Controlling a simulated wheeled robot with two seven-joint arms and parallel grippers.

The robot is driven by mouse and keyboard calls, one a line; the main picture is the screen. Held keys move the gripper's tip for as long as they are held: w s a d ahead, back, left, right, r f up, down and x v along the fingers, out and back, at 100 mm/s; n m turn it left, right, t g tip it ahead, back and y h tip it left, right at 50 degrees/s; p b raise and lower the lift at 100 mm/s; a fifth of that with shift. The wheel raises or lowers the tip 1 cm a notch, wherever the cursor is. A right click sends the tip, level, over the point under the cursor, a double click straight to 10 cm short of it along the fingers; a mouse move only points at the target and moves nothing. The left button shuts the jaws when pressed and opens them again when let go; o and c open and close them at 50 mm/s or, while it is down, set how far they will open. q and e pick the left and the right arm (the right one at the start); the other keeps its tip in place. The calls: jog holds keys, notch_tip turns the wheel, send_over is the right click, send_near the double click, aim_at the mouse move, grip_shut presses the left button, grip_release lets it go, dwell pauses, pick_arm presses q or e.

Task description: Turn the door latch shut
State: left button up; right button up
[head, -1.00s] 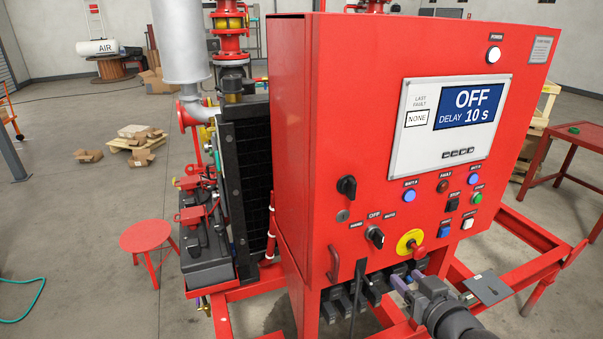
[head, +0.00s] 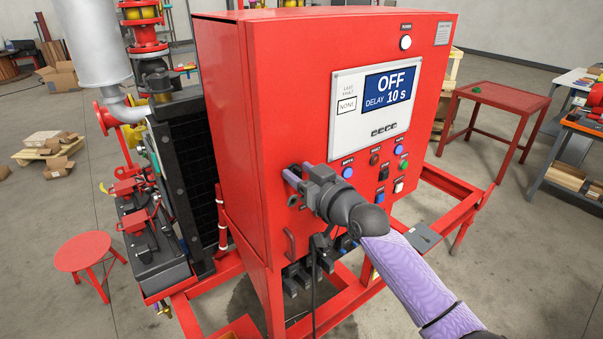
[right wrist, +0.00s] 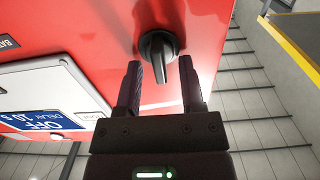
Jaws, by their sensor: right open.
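The door latch (right wrist: 158,47) is a black rotary knob with a raised grip on the red cabinet door (head: 290,100). In the right wrist view the grip lies between my open right fingertips (right wrist: 160,72), with a visible gap on either side. In the head view my right gripper (head: 294,175) reaches the door's left part from the right, and its fingers mostly hide the latch. My left gripper is not in view.
A display panel (head: 378,108) reads OFF. Several buttons and switches sit below it, and my right arm covers part of the lower door. A red stool (head: 84,251) stands at the left.

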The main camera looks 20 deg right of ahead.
grip_shut()
jog(key=shift+m, duration=0.4)
jog(key=m, duration=0.8)
jog(key=shift+w+d+f+m+p, duration=0.1)
jog(key=shift+d+f+m+p, duration=0.05)
jog(key=shift+d+m+p, duration=0.2)
jog(key=m, duration=0.4)
jog(key=shift+d+f, duration=0.15)
jog(key=shift+f, duration=0.05)
jog(key=shift+f+m+p, duration=0.2)
jog(key=shift+m+p, duration=0.3)
jog(key=shift+m, duration=1.85)
